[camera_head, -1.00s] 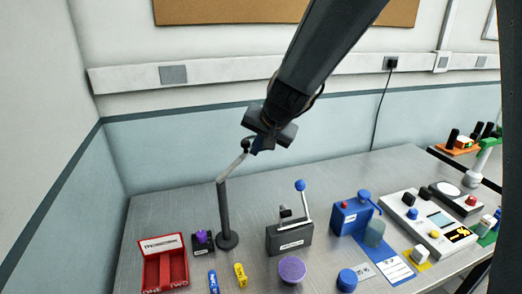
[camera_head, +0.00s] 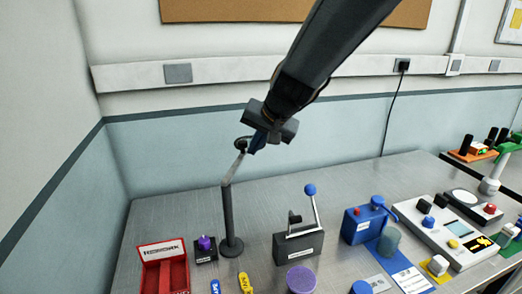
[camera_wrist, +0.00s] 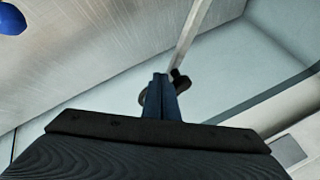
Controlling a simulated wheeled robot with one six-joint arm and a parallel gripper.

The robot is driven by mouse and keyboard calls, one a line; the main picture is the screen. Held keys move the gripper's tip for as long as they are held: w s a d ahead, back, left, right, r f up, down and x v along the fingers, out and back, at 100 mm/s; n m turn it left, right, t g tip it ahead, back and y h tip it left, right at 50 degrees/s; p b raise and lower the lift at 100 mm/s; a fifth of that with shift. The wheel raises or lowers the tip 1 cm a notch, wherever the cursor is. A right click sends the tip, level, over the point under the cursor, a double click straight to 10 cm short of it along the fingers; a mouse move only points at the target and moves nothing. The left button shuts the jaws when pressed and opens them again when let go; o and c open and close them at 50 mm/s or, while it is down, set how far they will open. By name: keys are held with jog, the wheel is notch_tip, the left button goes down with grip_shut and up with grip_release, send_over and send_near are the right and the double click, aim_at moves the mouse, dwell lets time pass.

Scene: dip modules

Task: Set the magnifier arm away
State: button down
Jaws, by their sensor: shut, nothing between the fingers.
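The magnifier arm has a dark upright post (camera_head: 230,220) on a round base at the back left of the bench. A thin light rod (camera_head: 236,166) slants up from the post to a dark round head (camera_head: 242,143). My gripper (camera_head: 256,143) is at that head, just to its right in the head view, with its blue fingers together. In the wrist view the fingers (camera_wrist: 160,92) partly hide the dark head, and the rod (camera_wrist: 190,38) runs up beyond them. Whether the fingers touch the head is unclear.
A lever box (camera_head: 298,246), a red tray (camera_head: 164,276), a purple-knobbed block (camera_head: 205,247) and a blue device (camera_head: 366,222) stand near the post. The bench behind the post is clear up to the wall (camera_head: 160,160).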

jog(key=s+d+r+b, duration=0.3)
jog(key=s+d+r, duration=0.2)
jog(key=d+r, duration=0.2)
jog(key=shift+d+r+b, duration=0.3)
jog(key=shift+d+r, duration=0.05)
jog(key=shift+d, duration=0.1)
